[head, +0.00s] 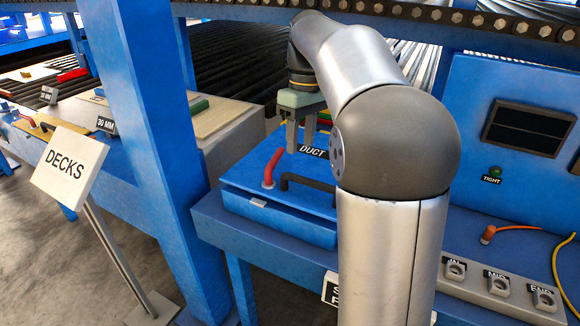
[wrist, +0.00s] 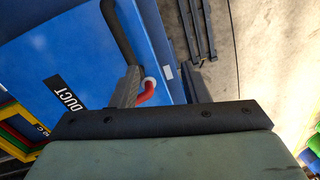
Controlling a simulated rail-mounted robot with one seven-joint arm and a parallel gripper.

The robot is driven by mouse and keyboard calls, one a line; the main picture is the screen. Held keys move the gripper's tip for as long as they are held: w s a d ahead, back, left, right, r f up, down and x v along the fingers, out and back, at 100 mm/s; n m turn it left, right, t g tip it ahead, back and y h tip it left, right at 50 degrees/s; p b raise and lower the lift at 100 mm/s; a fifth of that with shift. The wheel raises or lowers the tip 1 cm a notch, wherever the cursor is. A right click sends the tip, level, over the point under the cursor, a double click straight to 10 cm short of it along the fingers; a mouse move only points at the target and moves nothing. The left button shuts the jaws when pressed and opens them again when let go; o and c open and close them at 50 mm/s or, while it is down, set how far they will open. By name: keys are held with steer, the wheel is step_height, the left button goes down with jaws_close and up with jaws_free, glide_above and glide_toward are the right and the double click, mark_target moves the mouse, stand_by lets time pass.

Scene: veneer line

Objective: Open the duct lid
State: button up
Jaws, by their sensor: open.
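The duct lid (head: 245,168) is the blue top of a blue box on the bench, and it lies shut. My gripper (head: 300,146) points down above the lid, open and empty, apart from the handle and the lever. In the wrist view the lid (wrist: 45,55) fills the left, with the black handle (wrist: 117,32) at the top. The red lever (wrist: 147,91) shows between my fingers there. My arm hides the box's right side in the head view.
A blue post (head: 150,100) stands left of the box. A blue panel (head: 510,130) with a TIGHT lamp stands at the right, above a strip of knobs (head: 500,285). A DECKS sign (head: 70,168) stands on the floor at left. A chain rail runs overhead.

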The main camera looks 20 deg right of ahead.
steer(key=s+a+f+m, duration=0.1)
steer(key=s+a+f, duration=0.3)
steer(key=shift+s+a+m, duration=0.15)
steer(key=shift+s+m, duration=0.15)
steer(key=shift+s, duration=0.1)
steer(key=s+a+f+m+t+h, duration=0.1)
steer(key=s+a+f+m, duration=0.15)
steer(key=s+f, duration=0.55)
steer(key=s+a+f+m, duration=0.1)
steer(key=s+a+f, duration=0.3)
steer(key=s+f, duration=0.45)
steer(key=n+t+h+b, duration=0.1)
steer(key=n+h+b, duration=0.1)
steer(key=n+b, duration=0.45)
glide_toward(309, 180)
steer(key=shift+n, duration=0.6)
steer(key=x, duration=0.8)
steer(key=shift+w+f, duration=0.1)
steer(key=shift+f, duration=0.25)
